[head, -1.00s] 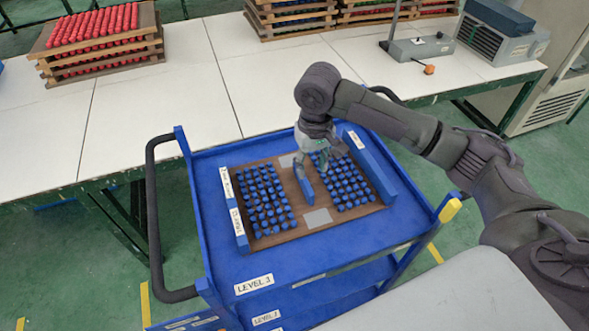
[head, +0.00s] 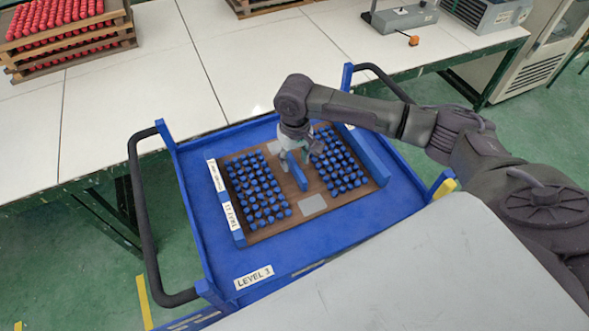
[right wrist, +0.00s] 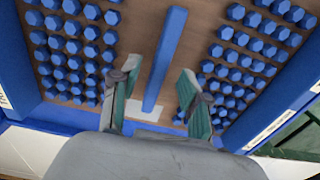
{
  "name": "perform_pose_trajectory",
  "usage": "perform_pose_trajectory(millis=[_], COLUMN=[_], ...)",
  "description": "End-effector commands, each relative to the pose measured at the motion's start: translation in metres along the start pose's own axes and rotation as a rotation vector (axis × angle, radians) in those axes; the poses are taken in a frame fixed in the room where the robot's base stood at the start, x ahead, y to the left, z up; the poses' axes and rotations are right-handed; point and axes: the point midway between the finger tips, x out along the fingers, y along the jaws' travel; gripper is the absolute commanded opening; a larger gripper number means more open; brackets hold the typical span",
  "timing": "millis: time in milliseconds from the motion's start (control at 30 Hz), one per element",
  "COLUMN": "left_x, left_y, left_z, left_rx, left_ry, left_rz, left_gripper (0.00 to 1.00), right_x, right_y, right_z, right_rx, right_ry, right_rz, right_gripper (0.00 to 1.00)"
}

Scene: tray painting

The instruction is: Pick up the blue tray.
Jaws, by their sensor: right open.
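The blue tray is a brown board (head: 288,188) with two blocks of blue pegs (head: 257,193) and a narrow blue bar (head: 297,172) standing along its middle. It lies on the top level of a blue trolley. My right gripper (head: 296,163) is over the bar, pointing down. In the right wrist view its two fingers (right wrist: 158,84) are apart, one on each side of the bar (right wrist: 166,55), with gaps showing between them and the bar. Part of the bar's far end is hidden by the gripper in the head view. My left gripper is not in view.
The blue trolley (head: 205,262) has raised side panels and a dark handle (head: 143,215) on the left. Behind it is a white worktable (head: 130,100) with racks of red pegs (head: 60,35) and a grey device (head: 405,18). Green floor is free at the left.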

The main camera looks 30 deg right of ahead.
Motion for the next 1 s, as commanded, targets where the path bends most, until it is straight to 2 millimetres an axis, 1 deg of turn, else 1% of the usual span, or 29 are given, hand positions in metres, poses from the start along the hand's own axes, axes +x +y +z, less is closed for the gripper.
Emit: perform_pose_trajectory(millis=[33, 100, 233, 333, 533, 567, 800, 833, 1000], left_x=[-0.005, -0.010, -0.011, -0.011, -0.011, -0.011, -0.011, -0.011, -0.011], left_y=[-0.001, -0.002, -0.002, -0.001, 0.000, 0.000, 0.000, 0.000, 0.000], left_z=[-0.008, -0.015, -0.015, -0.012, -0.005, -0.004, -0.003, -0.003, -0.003], left_rx=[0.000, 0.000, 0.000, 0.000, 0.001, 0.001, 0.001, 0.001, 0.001], left_ry=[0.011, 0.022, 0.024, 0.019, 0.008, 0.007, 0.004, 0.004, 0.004], left_rz=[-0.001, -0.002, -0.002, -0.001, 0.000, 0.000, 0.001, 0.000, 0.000], left_gripper=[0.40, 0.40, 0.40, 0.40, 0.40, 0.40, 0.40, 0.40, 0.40], right_x=[0.006, 0.017, 0.035, 0.041, 0.042, 0.042, 0.042, 0.042, 0.042], right_y=[0.000, 0.000, 0.000, 0.000, 0.000, 0.000, 0.000, 0.000, 0.000], right_z=[0.001, -0.001, -0.001, -0.001, -0.001, -0.001, -0.001, -0.001, -0.001], right_rx=[0.000, 0.000, 0.000, -0.001, -0.002, -0.002, -0.001, -0.001, -0.001], right_ry=[-0.005, -0.005, -0.003, -0.001, -0.001, -0.001, -0.001, -0.001, -0.001], right_rz=[0.002, 0.001, 0.001, 0.001, 0.001, 0.001, 0.001, 0.001, 0.001], right_gripper=[0.46, 0.46, 0.46, 0.46, 0.46, 0.44, 0.04, 0.00, 0.00])
